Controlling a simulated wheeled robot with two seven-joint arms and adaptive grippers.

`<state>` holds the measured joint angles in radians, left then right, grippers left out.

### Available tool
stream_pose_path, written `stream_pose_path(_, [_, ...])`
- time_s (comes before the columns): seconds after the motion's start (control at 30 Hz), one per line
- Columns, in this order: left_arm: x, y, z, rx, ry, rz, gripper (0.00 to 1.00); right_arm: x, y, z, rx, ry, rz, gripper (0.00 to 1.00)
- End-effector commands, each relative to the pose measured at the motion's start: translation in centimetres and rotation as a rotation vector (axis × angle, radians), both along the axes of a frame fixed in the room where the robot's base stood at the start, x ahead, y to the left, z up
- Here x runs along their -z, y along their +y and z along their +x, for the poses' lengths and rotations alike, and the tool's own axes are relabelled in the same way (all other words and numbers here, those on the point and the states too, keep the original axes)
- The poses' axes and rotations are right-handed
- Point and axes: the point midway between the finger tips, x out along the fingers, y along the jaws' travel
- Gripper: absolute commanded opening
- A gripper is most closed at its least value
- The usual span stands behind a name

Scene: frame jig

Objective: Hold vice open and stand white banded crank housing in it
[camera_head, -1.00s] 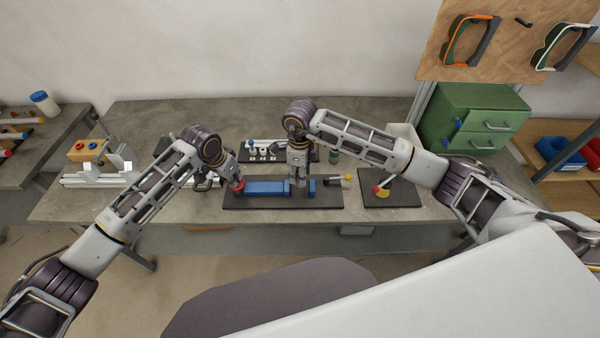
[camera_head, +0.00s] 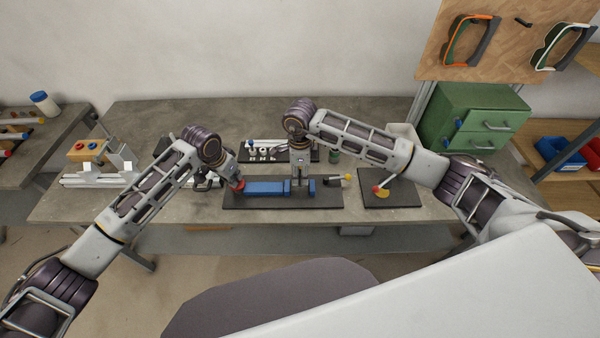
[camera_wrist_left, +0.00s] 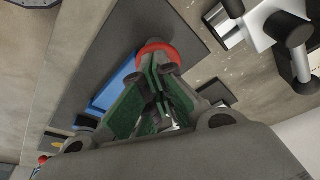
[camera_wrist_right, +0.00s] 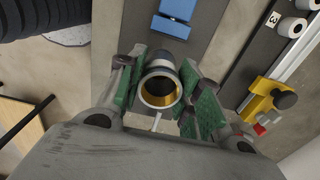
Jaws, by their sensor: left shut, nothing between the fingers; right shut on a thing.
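The blue vice (camera_head: 266,188) lies on a dark base plate, with a long block at left and a small blue jaw (camera_head: 312,186) at right, a gap between them. My left gripper (camera_head: 238,185) is shut and empty at the vice's red knob (camera_wrist_left: 158,52), fingertips against or just over it. My right gripper (camera_head: 300,180) is over the gap. In the right wrist view it is shut on the white banded crank housing (camera_wrist_right: 161,68), a pale, dark-banded tube with a yellow-lined bore. Whether the housing touches the vice cannot be told.
A second dark plate (camera_head: 408,199) with a red-and-yellow part stands to the right. Behind the vice is a rack (camera_head: 262,152) with small white cylinders. A white fixture (camera_head: 100,172) stands at the left and a green drawer cabinet (camera_head: 470,120) at the back right.

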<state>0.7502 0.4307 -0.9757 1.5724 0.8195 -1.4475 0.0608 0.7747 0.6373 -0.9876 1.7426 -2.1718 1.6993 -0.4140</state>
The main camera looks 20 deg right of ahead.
Motion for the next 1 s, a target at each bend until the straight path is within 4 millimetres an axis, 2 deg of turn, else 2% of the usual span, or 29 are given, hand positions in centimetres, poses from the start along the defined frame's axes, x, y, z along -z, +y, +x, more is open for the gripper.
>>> stream_pose_path(0.03, [1.1, 0.2, -0.6, 0.001, 0.018, 0.009, 0.0, 0.1, 0.0, 0.0, 0.0, 0.0, 0.001, 0.08])
stream_pose_path(1.0, [1.1, 0.2, -0.6, 0.0, 0.018, 0.009, 0.0, 4.0, 0.0, 0.0, 0.0, 0.0, 0.0, 0.08])
